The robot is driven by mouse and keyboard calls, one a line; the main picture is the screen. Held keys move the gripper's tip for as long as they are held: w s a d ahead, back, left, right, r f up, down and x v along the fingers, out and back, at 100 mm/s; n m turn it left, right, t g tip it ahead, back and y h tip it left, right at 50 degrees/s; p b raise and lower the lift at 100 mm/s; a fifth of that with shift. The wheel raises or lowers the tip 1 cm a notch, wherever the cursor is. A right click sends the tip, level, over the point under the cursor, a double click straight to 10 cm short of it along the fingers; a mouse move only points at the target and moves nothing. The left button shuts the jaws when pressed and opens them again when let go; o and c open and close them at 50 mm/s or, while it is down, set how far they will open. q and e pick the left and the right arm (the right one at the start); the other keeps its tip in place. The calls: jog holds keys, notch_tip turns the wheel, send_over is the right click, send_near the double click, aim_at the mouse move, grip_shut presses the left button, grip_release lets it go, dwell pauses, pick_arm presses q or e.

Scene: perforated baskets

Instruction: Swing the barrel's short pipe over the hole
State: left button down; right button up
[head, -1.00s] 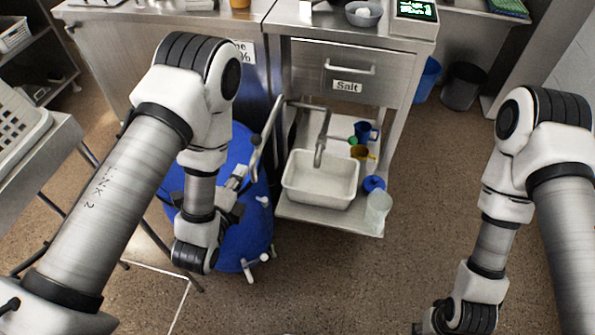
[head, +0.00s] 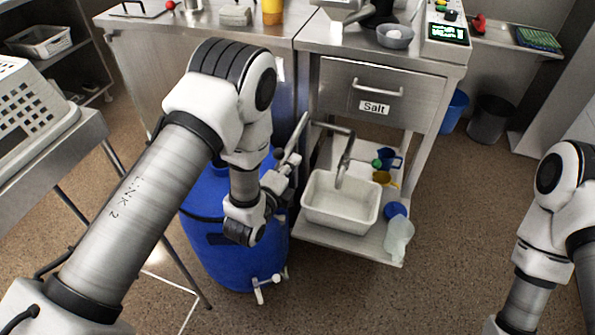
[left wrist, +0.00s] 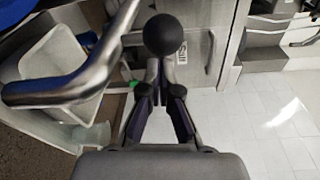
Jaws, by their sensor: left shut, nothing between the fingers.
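The blue barrel (head: 225,265) stands on the floor at centre-left, partly hidden by my left arm. Metal tubing rises at its right: a slanted bar (head: 294,138) and a bent pipe (head: 346,157) whose end hangs over a white basin (head: 341,220). My left gripper (head: 293,164) is beside the slanted bar. In the left wrist view, its fingers (left wrist: 160,80) are shut and empty, just below a black ball knob (left wrist: 168,35). A curved metal pipe (left wrist: 75,88) passes to their left. I cannot make out the hole. My right gripper is outside the view.
The basin stands on the lower shelf of a steel cart (head: 385,75), with a blue mug (head: 392,158) and jugs beside it. A steel table with a perforated basket (head: 35,120) is at left. Floor at centre right is clear.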

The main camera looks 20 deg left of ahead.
pick_arm(q)
jog(key=shift+s+a+r, duration=0.1)
jog(key=shift+a+r, duration=0.05)
jog(key=shift+a, duration=0.5)
jog(key=shift+a, duration=0.15)
